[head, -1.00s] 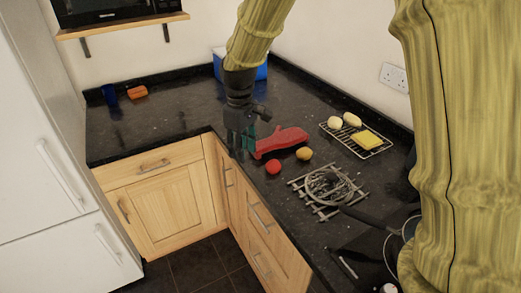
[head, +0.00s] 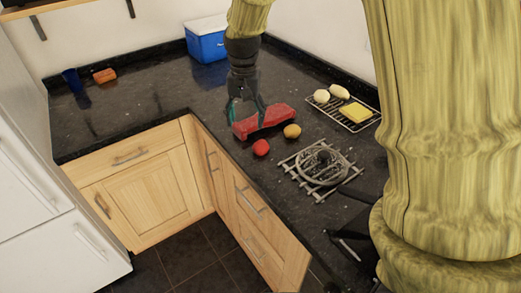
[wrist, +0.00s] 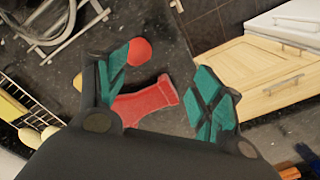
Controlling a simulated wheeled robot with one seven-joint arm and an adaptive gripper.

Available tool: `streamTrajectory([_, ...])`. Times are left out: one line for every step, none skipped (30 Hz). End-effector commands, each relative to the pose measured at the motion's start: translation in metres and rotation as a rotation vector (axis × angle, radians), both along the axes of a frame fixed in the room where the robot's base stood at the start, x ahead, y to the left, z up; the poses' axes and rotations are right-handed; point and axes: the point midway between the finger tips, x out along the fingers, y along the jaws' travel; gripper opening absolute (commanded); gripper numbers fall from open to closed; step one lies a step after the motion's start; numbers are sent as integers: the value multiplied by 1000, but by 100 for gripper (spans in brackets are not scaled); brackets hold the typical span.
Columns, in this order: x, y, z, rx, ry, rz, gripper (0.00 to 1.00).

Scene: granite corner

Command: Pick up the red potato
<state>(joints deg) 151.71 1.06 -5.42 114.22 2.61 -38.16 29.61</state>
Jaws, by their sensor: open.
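A round red item (head: 261,147), which I take for the red potato, lies on the dark counter near its front edge. It also shows in the wrist view (wrist: 140,51), close to the tip of the left finger. A long red object (head: 268,121), like a toy or tool, lies just behind it. My gripper (head: 247,106) is open and empty, with its teal-padded fingers pointing down around the left part of the long red object. I cannot tell whether they touch it. The wrist view shows this object (wrist: 147,101) between the spread fingers.
A yellow-brown round item (head: 292,131) sits right of the red one. A slatted trivet with a coiled cable (head: 322,168) lies in front. A wire rack (head: 362,123) holds a yellow block and two pale items. A blue cooler (head: 207,42) stands behind. The left counter is mostly clear.

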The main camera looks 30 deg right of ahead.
Motion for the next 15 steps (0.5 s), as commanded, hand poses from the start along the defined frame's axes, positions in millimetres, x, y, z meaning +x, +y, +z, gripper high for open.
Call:
streamTrajectory([-1, -7, -5, -2, 1, -86, 67])
streamTrajectory([-1, -11, -6, -3, 0, -140, 67])
streamTrajectory([-2, -15, -8, -3, 0, -210, 67])
streamTrajectory([-3, -19, -9, -3, -1, -260, 67])
streamTrajectory([-3, -22, -10, -4, -1, -308, 67])
streamTrajectory([-4, -26, -11, -5, -2, -367, 67])
streamTrajectory([-4, -29, -12, -6, -2, -408, 67])
streamTrajectory([-4, -31, -12, -5, -3, -446, 67])
streamTrajectory([-5, -34, -13, -6, -3, -492, 67])
streamTrajectory([-5, -36, -14, -6, -4, -521, 67])
streamTrajectory([-5, -38, -14, -6, -4, -547, 67])
streamTrajectory([-6, -40, -14, -7, -4, -577, 67])
streamTrajectory([-6, -41, -15, -7, -5, -594, 67])
streamTrajectory([-6, -42, -15, -7, -5, -608, 67])
streamTrajectory([-6, -43, -16, -8, -5, -622, 67])
